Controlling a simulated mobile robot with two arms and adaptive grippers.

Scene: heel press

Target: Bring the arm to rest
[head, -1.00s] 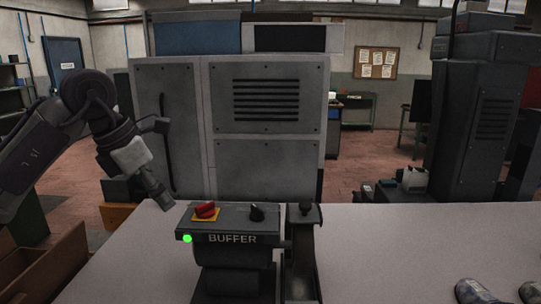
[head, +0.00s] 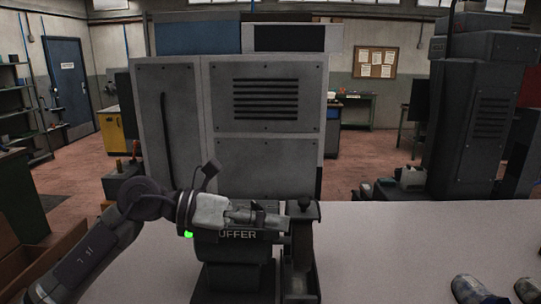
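My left arm comes in from the lower left. My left gripper (head: 270,217) points right, in front of the top of the buffer machine (head: 238,277). It hides the red switch and part of the BUFFER label, and it lies close to the black knob. I cannot tell whether it touches the machine, or whether its fingers are open or shut. The green lamp (head: 188,235) on the buffer is lit, beside my wrist. My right gripper is not in view.
The buffer's wheel guard (head: 303,212) stands just right of the gripper. A pair of shoes (head: 470,289) sits on the light tabletop (head: 390,245) at the lower right. The tabletop between is clear. A large grey cabinet (head: 265,155) stands behind.

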